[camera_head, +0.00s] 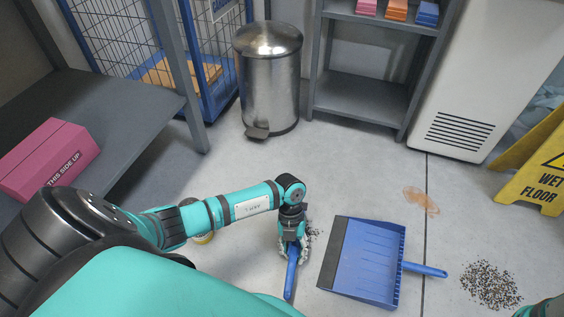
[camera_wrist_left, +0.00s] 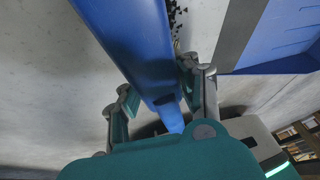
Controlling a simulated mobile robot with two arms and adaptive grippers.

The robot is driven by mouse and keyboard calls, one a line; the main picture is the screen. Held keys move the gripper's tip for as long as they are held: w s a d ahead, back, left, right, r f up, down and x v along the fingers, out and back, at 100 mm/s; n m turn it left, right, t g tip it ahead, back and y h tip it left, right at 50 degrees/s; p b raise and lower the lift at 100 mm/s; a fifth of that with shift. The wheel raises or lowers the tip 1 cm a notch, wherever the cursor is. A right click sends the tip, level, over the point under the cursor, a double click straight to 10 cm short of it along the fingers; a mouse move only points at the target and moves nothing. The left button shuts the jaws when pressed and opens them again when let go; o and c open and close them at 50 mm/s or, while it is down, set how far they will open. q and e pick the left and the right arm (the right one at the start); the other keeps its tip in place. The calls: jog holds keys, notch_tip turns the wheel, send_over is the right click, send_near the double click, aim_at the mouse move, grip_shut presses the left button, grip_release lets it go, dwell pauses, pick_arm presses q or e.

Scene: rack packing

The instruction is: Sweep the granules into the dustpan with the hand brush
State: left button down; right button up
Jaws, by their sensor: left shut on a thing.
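The blue hand brush (camera_head: 291,278) is held in my left gripper (camera_head: 292,240), whose fingers are shut on it just left of the dustpan. In the left wrist view the brush (camera_wrist_left: 130,40) runs between the fingers (camera_wrist_left: 160,95). Its bristles are not clear to see. The blue dustpan (camera_head: 375,260) lies on the floor, its dark lip toward the brush and its handle pointing right. A pile of dark, mixed granules (camera_head: 490,285) lies right of the handle. A few granules (camera_head: 314,232) lie between gripper and dustpan; some also show in the left wrist view (camera_wrist_left: 174,18). My right gripper is out of view.
A steel pedal bin (camera_head: 268,85) and a grey shelf (camera_head: 365,98) stand at the back. A yellow wet-floor sign (camera_head: 535,180) stands at right. A brownish stain (camera_head: 420,200) is on the floor. A grey bench (camera_head: 125,115) bears a pink box (camera_head: 48,158) at left.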

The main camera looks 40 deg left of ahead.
aim_at(324, 273)
pick_arm(q)
jog(key=d+b, duration=0.1)
jog(key=d, duration=0.2)
jog(key=w+d+b, duration=0.1)
jog(key=d, duration=0.1)
jog(key=w+d+b, duration=0.1)
jog(key=d, duration=0.2)
jog(key=shift+w+d+f, duration=0.1)
jog(key=shift+d+f, duration=0.15)
jog(key=shift+d, duration=0.05)
jog(key=r+p, duration=0.4)
jog(key=shift+a+r+p, duration=0.2)
jog(key=shift+r+p, duration=0.15)
jog(key=shift+p, duration=0.05)
jog(key=shift+a+r+p, duration=0.15)
jog(key=shift+r+p, duration=0.25)
jog(key=shift+p, duration=0.1)
jog(key=shift+a+r, duration=0.1)
jog(key=shift+r, duration=0.1)
